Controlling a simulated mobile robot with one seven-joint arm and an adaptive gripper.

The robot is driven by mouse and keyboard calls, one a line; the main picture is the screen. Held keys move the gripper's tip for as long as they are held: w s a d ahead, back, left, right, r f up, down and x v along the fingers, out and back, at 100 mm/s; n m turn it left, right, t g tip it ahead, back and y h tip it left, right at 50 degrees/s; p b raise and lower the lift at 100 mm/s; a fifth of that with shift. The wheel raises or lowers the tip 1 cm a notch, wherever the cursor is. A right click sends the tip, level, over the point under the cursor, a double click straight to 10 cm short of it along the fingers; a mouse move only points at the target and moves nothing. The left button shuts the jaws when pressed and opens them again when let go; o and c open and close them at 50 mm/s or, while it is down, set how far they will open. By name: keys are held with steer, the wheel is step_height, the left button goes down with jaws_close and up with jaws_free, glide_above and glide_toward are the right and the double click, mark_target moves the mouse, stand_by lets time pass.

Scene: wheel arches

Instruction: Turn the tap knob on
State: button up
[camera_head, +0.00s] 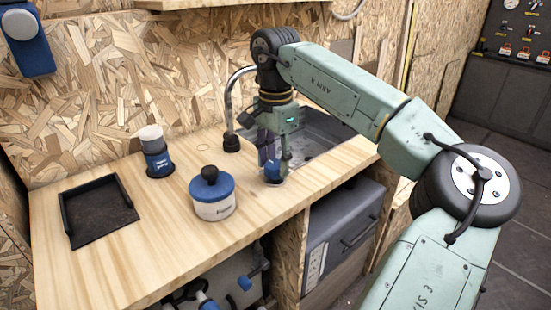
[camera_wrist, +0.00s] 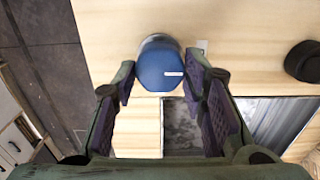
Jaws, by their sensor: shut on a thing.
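The blue tap knob (camera_head: 272,174) stands on the wooden counter at the near side of the sink. In the wrist view the knob (camera_wrist: 160,69) is a rounded blue cap with a small white label. My gripper (camera_head: 273,162) points down over it. In the wrist view my gripper (camera_wrist: 161,78) is shut on the knob, with one purple-padded finger on each side. The curved metal tap (camera_head: 229,98) rises behind, left of my gripper, from a black base (camera_head: 232,143). My gripper and wrist hide part of the sink (camera_head: 322,124).
A white pot (camera_head: 214,208) with a blue lid stands on the counter left of my gripper. A blue and white canister (camera_head: 157,162) and a dark tray (camera_head: 100,222) are farther left. A grey cabinet unit (camera_head: 340,232) sits under the counter.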

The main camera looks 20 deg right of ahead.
steer(key=shift+m, duration=0.3)
steer(key=m, duration=0.3)
steer(key=shift+m, duration=0.4)
steer(key=m, duration=0.4)
steer(key=shift+s+m, duration=0.1)
steer(key=shift+m, duration=0.2)
steer(key=m, duration=0.8)
steer(key=shift+m, duration=0.3)
steer(key=o, duration=1.2)
steer(key=shift+c, duration=0.2)
